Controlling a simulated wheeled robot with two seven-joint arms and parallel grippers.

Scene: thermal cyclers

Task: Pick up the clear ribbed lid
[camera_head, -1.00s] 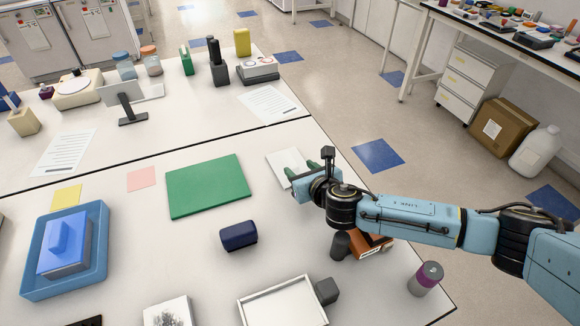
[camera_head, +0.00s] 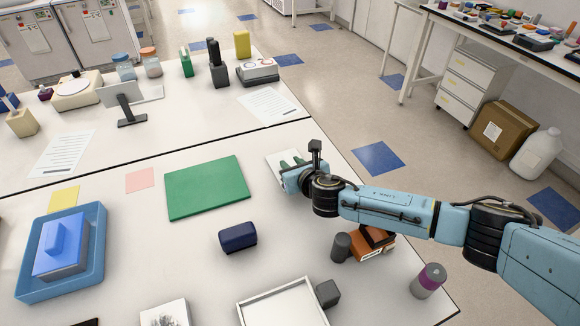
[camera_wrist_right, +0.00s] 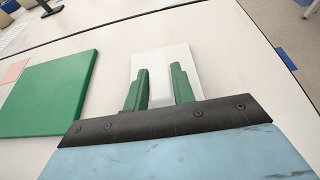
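A pale, whitish flat rectangle (camera_wrist_right: 165,62), which seems to be the clear ribbed lid or a sheet under it, lies on the table right of the green mat. It also shows in the head view (camera_head: 277,170), partly hidden by my right gripper. My right gripper (camera_wrist_right: 163,84) has its two green fingers apart over the near part of this pale piece. It also shows in the head view (camera_head: 290,163). A paler patch lies between the fingers; I cannot tell if they touch anything. Ribs are too faint to make out. My left gripper is not in view.
The green mat (camera_head: 207,187) lies left of my right gripper. A dark blue block (camera_head: 238,237), a white-rimmed tray (camera_head: 282,305), a dark grey cylinder (camera_head: 340,247) and an orange-brown box (camera_head: 370,246) are nearer. A blue tray (camera_head: 92,263) stands at the left.

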